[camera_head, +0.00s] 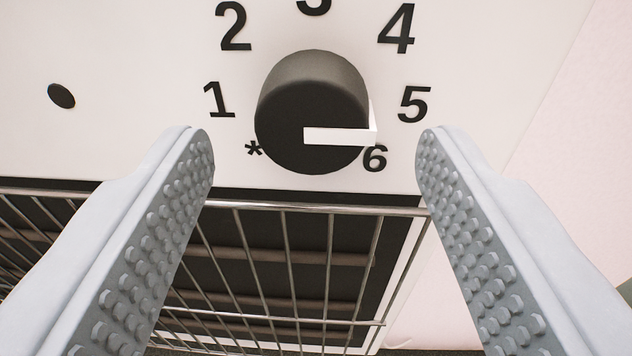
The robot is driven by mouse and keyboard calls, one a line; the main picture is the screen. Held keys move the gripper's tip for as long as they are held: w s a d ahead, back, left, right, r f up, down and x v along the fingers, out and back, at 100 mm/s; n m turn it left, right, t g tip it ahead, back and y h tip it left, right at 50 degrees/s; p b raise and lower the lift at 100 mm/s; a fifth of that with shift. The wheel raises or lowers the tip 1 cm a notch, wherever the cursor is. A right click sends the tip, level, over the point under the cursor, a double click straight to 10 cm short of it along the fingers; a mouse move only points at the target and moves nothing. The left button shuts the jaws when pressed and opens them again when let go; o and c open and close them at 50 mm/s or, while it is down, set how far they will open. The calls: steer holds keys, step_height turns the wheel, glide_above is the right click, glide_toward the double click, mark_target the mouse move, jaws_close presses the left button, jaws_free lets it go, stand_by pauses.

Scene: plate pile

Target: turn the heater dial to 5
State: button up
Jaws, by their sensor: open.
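The heater dial (312,85) is a round black knob on a white panel in the upper middle of the view. Its white pointer (340,136) points to the right. In the picture the pointer's tip lies between the printed 5 (414,104) and the printed 6 (375,158). My gripper (316,142) is open, with one grey studded finger on each side of the dial. The fingertips are level with the lower part of the dial in the picture. There is a gap on both sides, and nothing is held.
The white panel (130,135) has a small dark oval (61,96) at left. Below the dial is a metal wire grille (290,207) over a dark opening. A pale pinkish surface (580,150) lies to the right of the heater.

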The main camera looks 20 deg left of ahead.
steer(key=f+v, duration=0.1)
steer(key=v, duration=1.4)
steer(key=shift+r, duration=0.45)
steer(key=s+a+r+m+t+h, duration=0.1)
steer(key=s+a+r+h, duration=0.1)
steer(key=a+r, duration=0.5)
steer(key=s+a+r+t+h, duration=0.1)
steer(key=s+a+r+h, duration=0.2)
steer(key=r, duration=0.9)
steer(key=s+a+r+m+t+h, duration=0.1)
steer(key=a+r+h, duration=0.1)
steer(key=a+r, duration=0.55)
steer(key=s+a+r+m, duration=0.1)
steer(key=s+a+r, duration=0.2)
steer(key=s, duration=0.6)
steer(key=s+a+r+m+g, duration=0.1)
steer(key=s+a+r, duration=0.2)
steer(key=s+a, duration=0.3)
steer(key=s+a+r, duration=0.4)
steer(key=s+a, duration=0.1)
steer(key=s, duration=0.6)
steer(key=shift+s+a+m, duration=0.2)
steer(key=shift+s+m, duration=0.1)
steer(key=shift+m, duration=0.1)
steer(key=shift+a+r, duration=0.1)
steer(key=shift+r, duration=0.05)
